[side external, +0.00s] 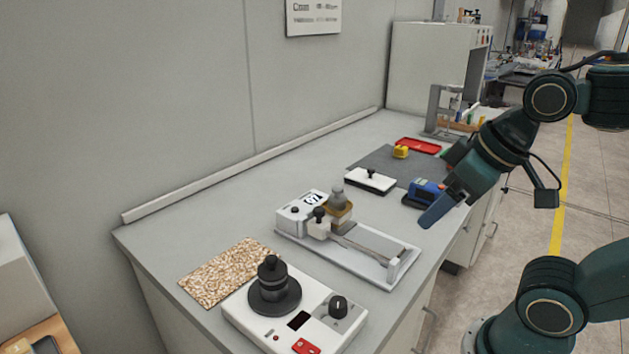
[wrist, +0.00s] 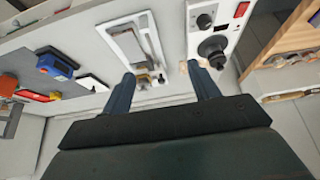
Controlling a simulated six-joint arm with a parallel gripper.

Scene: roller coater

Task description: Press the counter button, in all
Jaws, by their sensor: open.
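A white box (side external: 260,318) stands at the near end of the bench, with a black round piece (side external: 272,285), a dark knob (side external: 338,306), a dark window (side external: 299,320) and a red switch or button (side external: 306,346). The red part (wrist: 241,9) also shows at the top of the wrist view. No label shows which part is the counter button. A white coater (side external: 350,250) with a small dial (side external: 313,198) and a black knob stands behind it. My gripper (side external: 434,214) is open and empty above the bench's right edge, apart from the box. Both fingers (wrist: 160,70) show in the wrist view.
A blue device (side external: 425,190) is close behind my gripper. A white block with a black knob (side external: 370,181), a yellow item (side external: 401,152) and a red tray (side external: 418,145) lie farther back. A speckled board (side external: 228,272) lies at the left. The bench's left strip is clear.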

